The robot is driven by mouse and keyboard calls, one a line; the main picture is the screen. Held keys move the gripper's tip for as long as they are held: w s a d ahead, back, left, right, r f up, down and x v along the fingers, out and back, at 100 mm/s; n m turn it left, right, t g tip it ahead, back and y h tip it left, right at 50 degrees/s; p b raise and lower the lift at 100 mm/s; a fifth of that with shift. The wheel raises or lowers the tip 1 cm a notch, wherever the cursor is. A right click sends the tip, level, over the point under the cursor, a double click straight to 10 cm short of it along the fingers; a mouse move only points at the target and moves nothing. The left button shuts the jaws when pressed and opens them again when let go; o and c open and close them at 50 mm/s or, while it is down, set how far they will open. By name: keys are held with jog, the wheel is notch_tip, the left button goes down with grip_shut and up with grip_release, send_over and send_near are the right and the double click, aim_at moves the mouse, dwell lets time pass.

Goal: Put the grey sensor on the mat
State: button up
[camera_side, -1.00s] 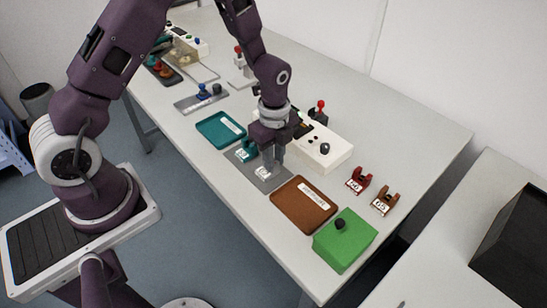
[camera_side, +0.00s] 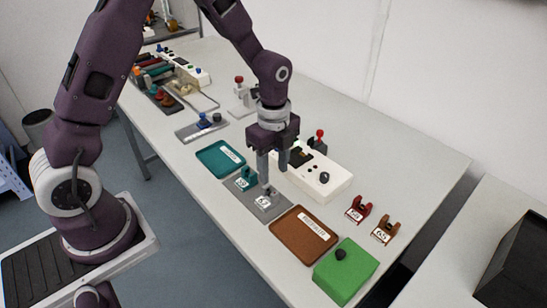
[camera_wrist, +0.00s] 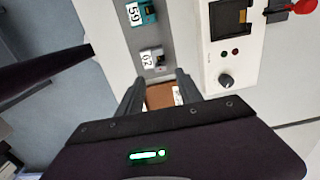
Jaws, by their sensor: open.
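The grey sensor (camera_side: 269,192) with a white label stands on the grey mat (camera_side: 248,203). In the wrist view, the grey sensor (camera_wrist: 158,54) shows its label "62". A teal sensor (camera_side: 249,176) labelled "59" stands beside it on the same mat, and is at the top of the wrist view (camera_wrist: 148,14). My gripper (camera_side: 273,177) is open and empty just above the grey sensor, fingers pointing down. In the wrist view, the grey sensor lies just beyond the open fingertips (camera_wrist: 158,82), not between them.
A teal tray (camera_side: 214,160) and a brown tray (camera_side: 304,237) flank the mat. A white box with a black knob (camera_side: 325,178) is close behind my gripper. A green box (camera_side: 346,272) and red (camera_side: 359,211) and brown (camera_side: 386,228) sensors are at right.

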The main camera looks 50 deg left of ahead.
jog(key=s+r+n+t, duration=0.1)
jog(key=s+r+n, duration=0.2)
jog(key=r, duration=0.4)
jog(key=s+r+n+t, duration=0.1)
jog(key=s+r+n, duration=0.2)
jog(key=r, duration=0.5)
jog(key=s+r+n+t, duration=0.1)
jog(key=s+r+n, duration=0.1)
jog(key=s+n, duration=0.4)
jog(key=s+r+n+t, duration=0.2)
jog(key=s+n, duration=0.4)
jog(key=s, duration=0.3)
jog(key=shift+s+r+t, duration=0.3)
jog(key=shift+r, duration=0.55)
